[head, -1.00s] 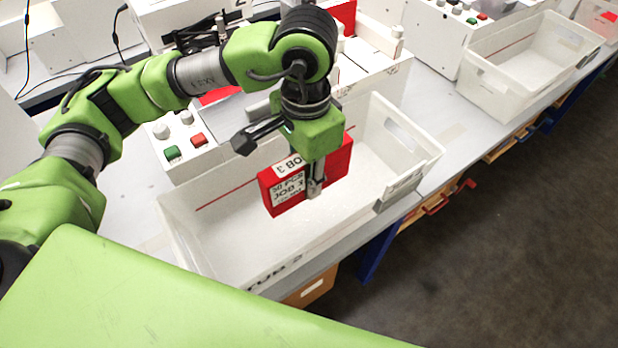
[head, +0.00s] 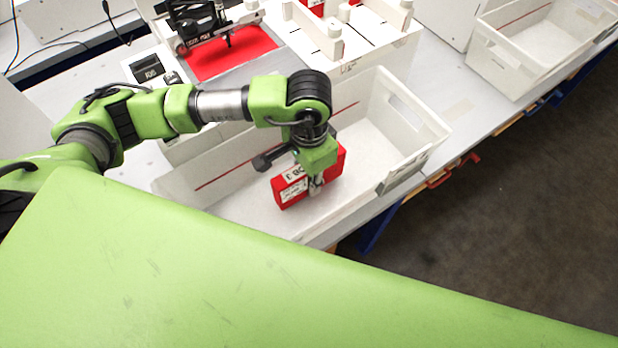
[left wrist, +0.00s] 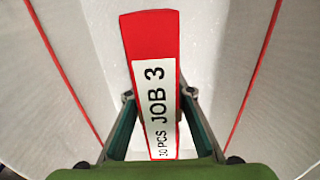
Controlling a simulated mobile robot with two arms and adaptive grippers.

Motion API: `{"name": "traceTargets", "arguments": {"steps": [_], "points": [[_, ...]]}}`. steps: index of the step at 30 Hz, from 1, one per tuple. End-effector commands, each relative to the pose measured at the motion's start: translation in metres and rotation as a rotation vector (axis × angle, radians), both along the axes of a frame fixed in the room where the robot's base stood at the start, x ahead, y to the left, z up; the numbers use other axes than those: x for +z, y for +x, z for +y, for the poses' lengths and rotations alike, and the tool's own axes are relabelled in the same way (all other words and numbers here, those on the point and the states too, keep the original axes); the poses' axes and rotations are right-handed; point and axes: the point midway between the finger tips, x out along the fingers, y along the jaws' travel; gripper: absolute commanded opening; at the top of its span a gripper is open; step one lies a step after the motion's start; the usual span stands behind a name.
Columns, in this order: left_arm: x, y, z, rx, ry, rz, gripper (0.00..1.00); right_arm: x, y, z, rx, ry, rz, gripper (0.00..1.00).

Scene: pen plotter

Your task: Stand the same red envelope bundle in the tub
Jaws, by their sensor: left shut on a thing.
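The red envelope bundle (head: 330,167) is upright, with a white label reading JOB 3. It also shows in the left wrist view (left wrist: 150,40), between the two fingers. My left gripper (head: 316,186) is shut on the bundle from above and holds it inside the white tub (head: 405,105). The tub's walls stand around the bundle. Whether the bundle's lower edge touches the tub floor, I cannot tell. In the left wrist view the gripper (left wrist: 158,100) has a finger on each side of the bundle. My right gripper is not in view.
A pen plotter (head: 200,25) with a red sheet (head: 235,55) stands behind the tub. A white rack (head: 350,50) is at the tub's back edge. A second white tub (head: 530,45) stands at the right. Bare table (head: 450,100) lies between the tubs.

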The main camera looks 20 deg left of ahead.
Motion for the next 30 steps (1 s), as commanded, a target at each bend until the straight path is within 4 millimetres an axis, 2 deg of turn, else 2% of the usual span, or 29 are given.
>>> {"name": "traceTargets", "arguments": {"steps": [4, 17, 18, 19, 30], "points": [[-0.014, 0.0, 0.0, 0.0, 0.001, 0.001, 0.0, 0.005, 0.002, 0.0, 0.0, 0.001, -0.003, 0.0], [-0.02, 0.0, 0.0, -0.001, 0.0, -0.002, 0.0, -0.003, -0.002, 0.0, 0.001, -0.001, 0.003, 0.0], [-0.019, 0.0, 0.0, -0.001, 0.0, -0.001, 0.32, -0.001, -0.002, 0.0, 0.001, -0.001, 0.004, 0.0], [-0.019, 0.0, 0.0, -0.001, 0.0, -0.001, 0.39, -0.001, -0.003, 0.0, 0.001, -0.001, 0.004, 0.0], [-0.017, 0.0, 0.0, -0.001, 0.0, 0.0, 0.39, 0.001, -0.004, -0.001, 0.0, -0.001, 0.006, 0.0]]}}
